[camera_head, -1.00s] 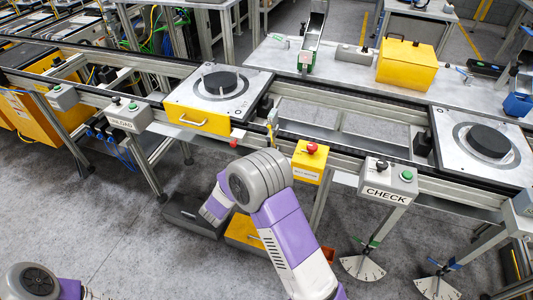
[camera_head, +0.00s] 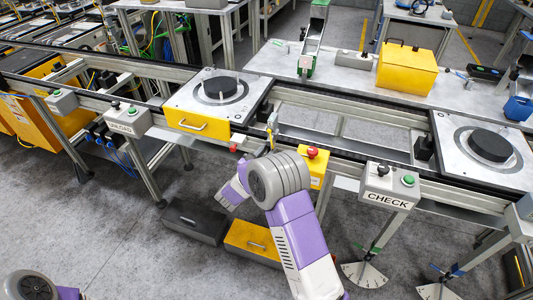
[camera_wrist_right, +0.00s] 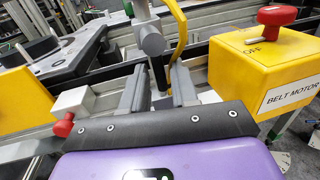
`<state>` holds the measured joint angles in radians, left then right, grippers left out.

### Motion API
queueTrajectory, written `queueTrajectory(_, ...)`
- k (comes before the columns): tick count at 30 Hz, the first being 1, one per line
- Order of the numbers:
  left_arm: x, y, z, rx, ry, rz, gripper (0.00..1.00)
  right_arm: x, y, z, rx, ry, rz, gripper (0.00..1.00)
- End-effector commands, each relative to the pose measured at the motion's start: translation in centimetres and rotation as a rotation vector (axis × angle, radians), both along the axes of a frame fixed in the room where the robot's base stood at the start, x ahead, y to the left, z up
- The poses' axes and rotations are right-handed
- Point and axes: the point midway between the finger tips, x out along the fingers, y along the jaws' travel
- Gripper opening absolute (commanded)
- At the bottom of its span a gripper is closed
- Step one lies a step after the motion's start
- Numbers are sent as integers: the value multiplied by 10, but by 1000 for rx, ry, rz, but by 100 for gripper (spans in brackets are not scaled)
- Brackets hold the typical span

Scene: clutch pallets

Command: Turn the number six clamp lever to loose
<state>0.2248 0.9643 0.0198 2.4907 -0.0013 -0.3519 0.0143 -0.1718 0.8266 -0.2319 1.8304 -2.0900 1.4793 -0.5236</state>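A grey post with a short grey cylinder (camera_wrist_right: 152,40) stands just beyond my right fingers in the wrist view, beside a curved yellow bar (camera_wrist_right: 178,30). A yellow-and-grey upright on the rail (camera_head: 272,122) shows in the head view. I cannot read a number six or any loose mark, so I cannot tell which piece is that clamp lever. My right gripper (camera_wrist_right: 159,72) is open, its two grey fingers apart and the cylinder seen between and above them. My own arm largely hides this gripper in the head view. My left gripper is not in view; only part of that arm shows.
A yellow BELT MOTOR box (camera_wrist_right: 262,65) with a red knob stands close right of the gripper. A red-tipped handle (camera_wrist_right: 62,124) is at its left. The pallet with a black disc (camera_head: 221,86) is on the conveyor. The CHECK box (camera_head: 389,188) is farther right.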

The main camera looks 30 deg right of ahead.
Motion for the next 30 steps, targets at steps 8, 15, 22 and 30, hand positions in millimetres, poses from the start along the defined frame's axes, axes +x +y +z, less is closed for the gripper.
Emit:
queueTrajectory(8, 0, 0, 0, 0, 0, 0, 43, 0, 0, 0, 0, 0, 0, 0)
queueTrajectory(15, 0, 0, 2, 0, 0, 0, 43, -1, 0, 0, -10, 12, 0, 0)
queueTrajectory(22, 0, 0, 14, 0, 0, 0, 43, -3, -1, 1, -70, 84, 2, 0)
queueTrajectory(30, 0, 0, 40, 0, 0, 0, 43, -9, -6, 4, -216, 254, 3, 0)
